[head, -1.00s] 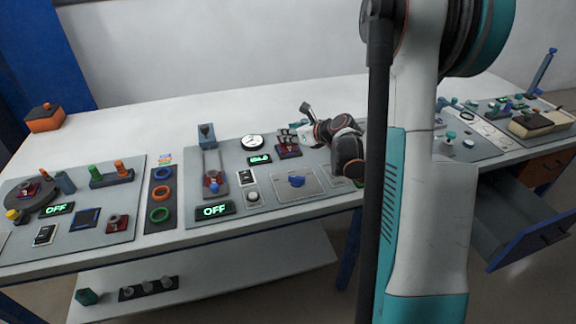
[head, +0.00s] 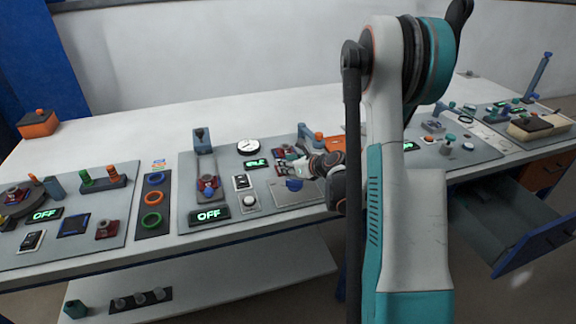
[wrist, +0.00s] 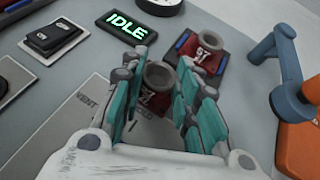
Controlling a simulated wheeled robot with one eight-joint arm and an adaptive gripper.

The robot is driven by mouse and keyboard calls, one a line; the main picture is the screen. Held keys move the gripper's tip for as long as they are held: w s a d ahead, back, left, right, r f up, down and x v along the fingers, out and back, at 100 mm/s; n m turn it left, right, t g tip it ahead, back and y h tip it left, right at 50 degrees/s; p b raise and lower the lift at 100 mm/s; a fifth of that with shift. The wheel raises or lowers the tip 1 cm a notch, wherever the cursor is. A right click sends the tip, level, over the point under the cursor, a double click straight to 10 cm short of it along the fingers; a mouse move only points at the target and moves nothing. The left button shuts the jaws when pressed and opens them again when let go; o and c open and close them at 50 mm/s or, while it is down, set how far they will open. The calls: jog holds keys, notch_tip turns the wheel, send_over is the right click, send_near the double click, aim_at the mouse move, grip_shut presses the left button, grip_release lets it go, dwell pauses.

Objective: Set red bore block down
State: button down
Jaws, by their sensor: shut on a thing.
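My gripper (wrist: 160,108) is shut on a red bore block (wrist: 157,92), with a teal-padded finger on each side. The block has a grey round bore facing up and a label partly hidden by the fingers. It is over the grey panel, beside the "VENT"/"HOLD" plate (wrist: 80,105); I cannot tell whether it touches the surface. A second red bore block marked 97 (wrist: 208,62) sits on a dark base with blue edges, just beyond and right of the held one. In the head view my gripper (head: 287,166) is low over the middle panel, with the held block hard to make out.
A green IDLE display (wrist: 123,29) and a rocker switch (wrist: 53,38) lie left of the gripper. A blue hooked arm (wrist: 285,75) and an orange block (wrist: 298,150) stand close on the right. An open drawer (head: 520,225) juts out at the right.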

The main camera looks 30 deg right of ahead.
jog(key=shift+f, duration=0.1)
jog(key=c, duration=1.2)
grip_release()
